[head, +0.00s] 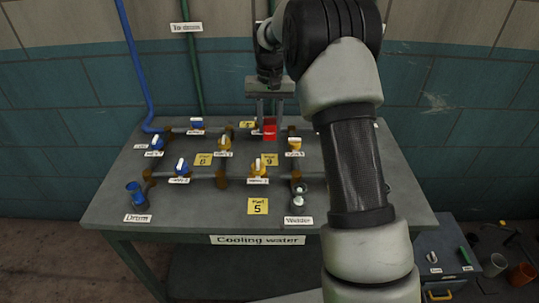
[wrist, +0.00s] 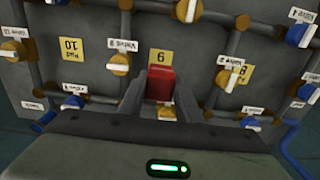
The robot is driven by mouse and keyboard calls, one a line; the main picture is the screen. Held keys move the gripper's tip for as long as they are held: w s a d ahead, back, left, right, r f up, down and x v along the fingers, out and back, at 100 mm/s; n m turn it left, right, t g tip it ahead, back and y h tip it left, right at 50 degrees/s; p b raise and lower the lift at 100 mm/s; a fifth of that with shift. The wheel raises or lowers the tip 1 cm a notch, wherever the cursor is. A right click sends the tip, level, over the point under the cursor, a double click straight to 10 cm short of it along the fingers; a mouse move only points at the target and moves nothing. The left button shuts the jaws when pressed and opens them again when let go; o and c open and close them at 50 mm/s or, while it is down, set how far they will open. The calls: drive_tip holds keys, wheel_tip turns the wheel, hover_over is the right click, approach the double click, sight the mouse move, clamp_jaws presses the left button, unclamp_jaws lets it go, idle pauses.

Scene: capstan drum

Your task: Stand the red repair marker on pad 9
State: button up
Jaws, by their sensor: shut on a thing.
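The red repair marker (head: 270,132) is a red block between the fingers of my gripper (head: 270,117), which is shut on it. In the wrist view the red marker (wrist: 160,83) sits between both fingertips of my gripper (wrist: 160,88). Pad 9 (head: 270,160) is a yellow square on the bench, lower in the head picture than the marker. In the wrist view pad 9 (wrist: 160,56) lies just above the marker's end and looks bare. The marker is apart from pad 9. Its height over the bench is hard to tell.
Pipes with blue and yellow valve handles cross the bench (head: 200,215). A yellow valve (head: 258,167) stands close beside pad 9. Another yellow pad (head: 204,160) lies to its left and pad 5 (head: 257,206) in front.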

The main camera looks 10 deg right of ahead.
wheel_tip(320, 180, down, 9)
drive_tip(key=shift+f+b, duration=0.1)
drive_tip(key=shift+b, duration=0.4)
drive_tip(key=shift+f, duration=0.2)
drive_tip(key=o, duration=1.1)
